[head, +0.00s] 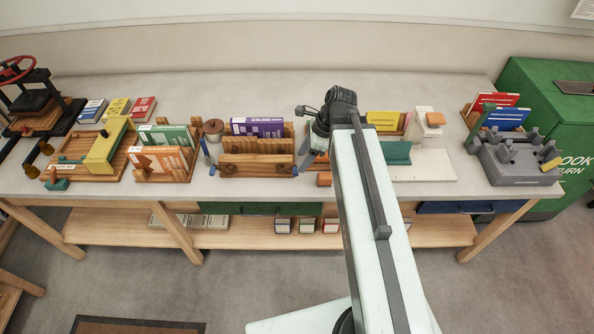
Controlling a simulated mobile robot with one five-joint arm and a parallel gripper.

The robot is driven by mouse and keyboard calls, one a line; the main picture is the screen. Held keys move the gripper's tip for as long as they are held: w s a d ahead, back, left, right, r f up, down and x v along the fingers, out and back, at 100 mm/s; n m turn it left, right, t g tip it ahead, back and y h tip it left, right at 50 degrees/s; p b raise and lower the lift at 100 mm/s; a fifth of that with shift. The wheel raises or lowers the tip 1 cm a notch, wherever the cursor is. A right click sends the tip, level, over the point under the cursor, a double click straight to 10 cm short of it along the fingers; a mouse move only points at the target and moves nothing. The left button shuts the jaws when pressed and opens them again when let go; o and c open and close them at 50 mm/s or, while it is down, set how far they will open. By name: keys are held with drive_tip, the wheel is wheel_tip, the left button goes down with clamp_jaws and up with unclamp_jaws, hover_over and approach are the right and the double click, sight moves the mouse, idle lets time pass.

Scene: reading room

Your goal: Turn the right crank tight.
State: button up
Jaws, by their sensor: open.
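A wooden press (256,172) with upright slats stands on the worktable, a little left of centre in the head view. It has a blue crank on each side: the left crank (207,153) and the right crank (304,162). A purple book (257,127) stands behind the slats. My gripper (318,142) is at the press's right end, right by the right crank. It is open; its fingertips are small and partly hidden by my arm. I cannot tell whether it touches the crank.
A wooden rack with an orange book (160,161) stands to the left. A white board with a teal block (396,153) is right of my arm. A grey fixture (514,160) is farther right, by the green book-return bin (540,90). The table's back strip is clear.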

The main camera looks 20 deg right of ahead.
sight(295, 169)
drive_tip(key=b+x, duration=0.4)
drive_tip(key=x, duration=0.1)
drive_tip(key=shift+f, duration=0.3)
drive_tip(key=shift+r, duration=0.15)
clamp_jaws()
drive_tip(key=shift+d, duration=0.1)
drive_tip(key=shift+w+d+p, duration=0.1)
drive_tip(key=shift+w+p, duration=0.05)
drive_tip(key=shift+p, duration=0.15)
drive_tip(key=shift+h, duration=0.3)
